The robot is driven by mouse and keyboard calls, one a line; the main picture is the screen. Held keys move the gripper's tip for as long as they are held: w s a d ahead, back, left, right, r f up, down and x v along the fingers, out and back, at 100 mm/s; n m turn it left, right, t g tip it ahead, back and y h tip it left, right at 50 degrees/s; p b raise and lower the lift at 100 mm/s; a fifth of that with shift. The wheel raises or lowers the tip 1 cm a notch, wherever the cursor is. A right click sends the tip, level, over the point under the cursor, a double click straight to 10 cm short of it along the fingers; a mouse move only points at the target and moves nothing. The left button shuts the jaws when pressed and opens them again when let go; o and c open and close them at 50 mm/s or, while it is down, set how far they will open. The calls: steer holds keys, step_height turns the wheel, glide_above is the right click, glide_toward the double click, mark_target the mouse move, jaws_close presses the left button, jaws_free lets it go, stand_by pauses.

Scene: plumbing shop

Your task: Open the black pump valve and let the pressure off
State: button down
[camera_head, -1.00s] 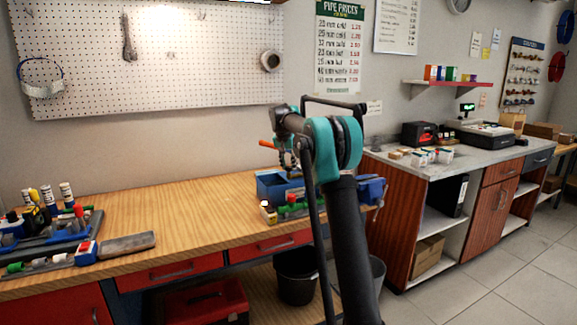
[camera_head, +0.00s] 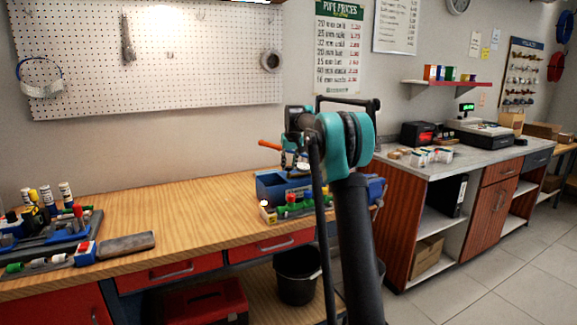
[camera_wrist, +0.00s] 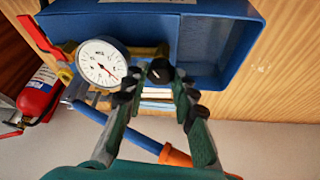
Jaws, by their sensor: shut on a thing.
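The black pump valve (camera_wrist: 160,70) is a round black knob on brass fittings at the pump's near side in the wrist view. My gripper (camera_wrist: 158,88) is shut on it, one fingertip on each side. A white-faced pressure gauge (camera_wrist: 103,62) stands left of the knob; its needle is off to one side, but the reading is too small to tell. The blue pump tank (camera_wrist: 255,50) lies behind and right; its wall also shows in the head view (camera_head: 268,188). A red lever (camera_wrist: 38,36) sits at the far left. In the head view my arm hides the valve.
The pump's blue lever with its orange grip (camera_wrist: 176,158) crosses below my fingers. A red bottle (camera_wrist: 40,94) stands at left in the wrist view.

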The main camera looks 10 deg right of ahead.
steer(key=n+y, duration=0.1)
steer(key=n, duration=0.3)
steer(key=shift+w+d+n+y, duration=0.1)
steer(key=shift+d+n+y, duration=0.1)
steer(key=shift+n+y, duration=0.15)
steer(key=shift+d+n+g+y, duration=0.1)
steer(key=shift+n+g+y, duration=0.3)
steer(key=shift+n, duration=0.75)
steer(key=shift+n+g+y, duration=0.35)
steer(key=shift+n+g, duration=0.05)
steer(key=shift+n, duration=0.7)
steer(key=c, duration=1.5)
jaws_free()
steer(key=v, duration=1.2)
